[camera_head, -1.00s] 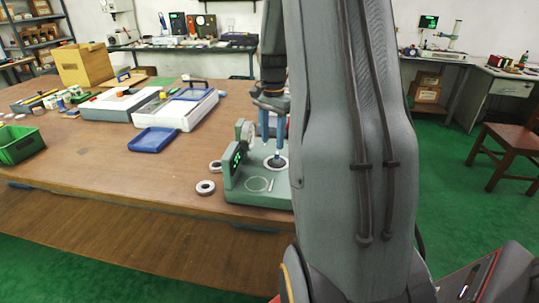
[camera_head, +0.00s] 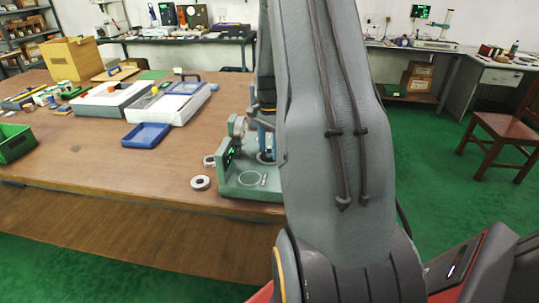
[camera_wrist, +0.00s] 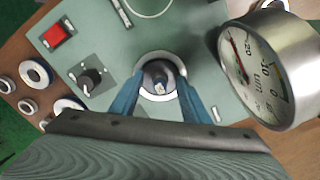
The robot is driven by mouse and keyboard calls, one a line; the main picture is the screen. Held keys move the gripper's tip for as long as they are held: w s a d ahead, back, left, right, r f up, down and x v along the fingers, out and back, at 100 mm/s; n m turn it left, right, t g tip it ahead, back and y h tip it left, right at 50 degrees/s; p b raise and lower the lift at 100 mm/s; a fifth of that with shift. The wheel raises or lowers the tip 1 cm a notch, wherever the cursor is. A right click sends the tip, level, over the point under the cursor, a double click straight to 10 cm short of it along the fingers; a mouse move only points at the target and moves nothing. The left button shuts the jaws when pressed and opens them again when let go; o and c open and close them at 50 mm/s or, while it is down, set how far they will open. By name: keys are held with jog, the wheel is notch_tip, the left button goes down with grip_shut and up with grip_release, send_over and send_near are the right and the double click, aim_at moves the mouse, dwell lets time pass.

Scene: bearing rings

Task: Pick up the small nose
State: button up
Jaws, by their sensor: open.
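A small dark round piece with a pale tip, which may be the small nose (camera_wrist: 159,78), stands inside a white ring (camera_wrist: 147,96) on a green gauge fixture (camera_wrist: 110,75) in the wrist view. My gripper (camera_wrist: 160,76) is open, with one blue finger on each side of the piece. I cannot tell whether either finger touches it. In the head view the fixture (camera_head: 240,186) stands at the table's front edge. My gripper (camera_head: 266,142) is low over it there, partly hidden by my arm, and the piece cannot be made out.
A dial gauge (camera_wrist: 272,65) stands close right of my fingers. The fixture has a red switch (camera_wrist: 56,34) and a black knob (camera_wrist: 90,78). Loose metal rings (camera_head: 200,182) lie left of it. A blue tray (camera_head: 147,135) and a green bin (camera_head: 15,143) sit farther left.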

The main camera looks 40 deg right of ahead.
grip_shut()
jog(key=shift+r, duration=0.1)
